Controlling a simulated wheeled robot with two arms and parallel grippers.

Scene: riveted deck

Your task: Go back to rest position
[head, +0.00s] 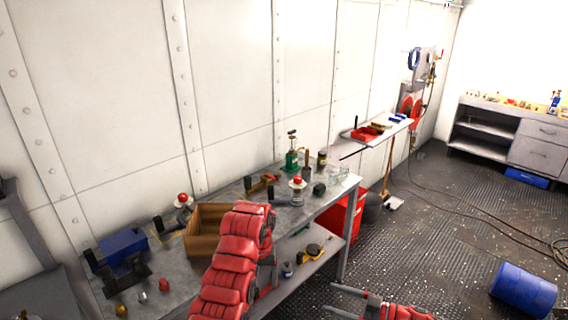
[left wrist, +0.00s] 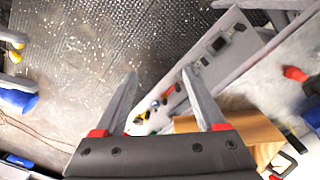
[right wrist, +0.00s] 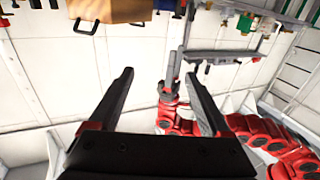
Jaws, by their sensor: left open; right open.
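My left gripper (left wrist: 160,78) is open and empty in the left wrist view, with its two fingers apart. In the head view its red arm rises in front of the workbench (head: 176,270), and its jaws are hidden behind the arm. My right gripper (head: 338,299) is at the bottom of the head view, low over the floor and to the right of the bench, fingers pointing left. In the right wrist view the right gripper (right wrist: 159,75) is open with nothing between its fingers.
The bench holds a wooden box (head: 203,241), a blue vise (head: 122,245), a green torch canister (head: 291,160) and several small tools. A blue barrel (head: 524,290) lies on the floor at right. A red cabinet (head: 345,215) stands beyond the bench. The dark floor between is mostly clear.

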